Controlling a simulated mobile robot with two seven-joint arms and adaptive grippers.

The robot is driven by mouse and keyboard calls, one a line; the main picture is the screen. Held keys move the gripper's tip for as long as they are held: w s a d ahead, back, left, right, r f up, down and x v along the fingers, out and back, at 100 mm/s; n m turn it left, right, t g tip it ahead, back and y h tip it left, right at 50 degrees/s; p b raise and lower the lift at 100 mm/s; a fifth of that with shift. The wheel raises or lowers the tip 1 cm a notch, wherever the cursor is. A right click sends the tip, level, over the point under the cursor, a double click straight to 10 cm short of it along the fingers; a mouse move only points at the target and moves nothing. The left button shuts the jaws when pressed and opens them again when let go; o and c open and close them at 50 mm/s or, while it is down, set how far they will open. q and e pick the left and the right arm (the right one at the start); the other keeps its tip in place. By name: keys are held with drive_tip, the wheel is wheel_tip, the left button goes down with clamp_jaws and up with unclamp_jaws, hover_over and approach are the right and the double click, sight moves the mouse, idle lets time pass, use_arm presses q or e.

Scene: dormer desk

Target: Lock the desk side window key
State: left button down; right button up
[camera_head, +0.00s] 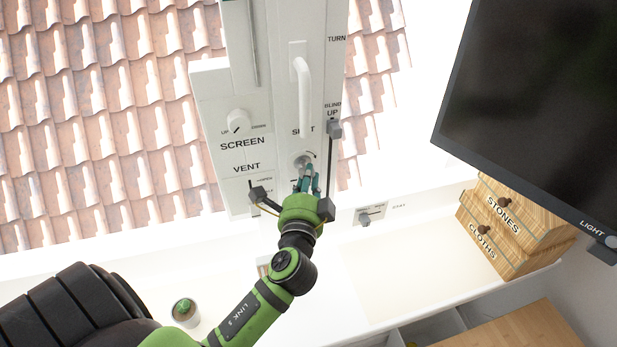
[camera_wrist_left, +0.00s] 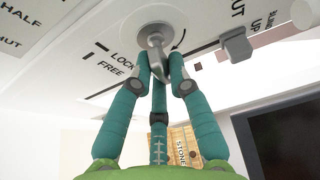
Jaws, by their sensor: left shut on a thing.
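The window key is a small silver metal lever on a round boss (camera_wrist_left: 155,35), set in the white window post (camera_head: 290,100). In the left wrist view, labels LOCK and FREE and a curved arrow are printed beside it. My left gripper (camera_head: 307,175) reaches up to the key from below; in the left wrist view its teal fingers (camera_wrist_left: 160,78) are shut on the key's lower end. The fingers hide part of the key in the head view. The key's exact turn against the labels is hard to tell. My right gripper is not in view.
A white window handle (camera_head: 303,95) stands above the key. A SCREEN knob (camera_head: 238,121), a VENT slider (camera_head: 258,193) and a BLIND slider (camera_head: 334,129) sit close around it. A monitor (camera_head: 540,100), wooden drawers (camera_head: 500,222) and a small potted cactus (camera_head: 185,310) stand farther off.

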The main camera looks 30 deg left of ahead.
use_arm(q)
drive_tip(key=c, duration=1.2)
unclamp_jaws()
drive_tip(key=shift+a, duration=0.15)
drive_tip(key=v, duration=1.2)
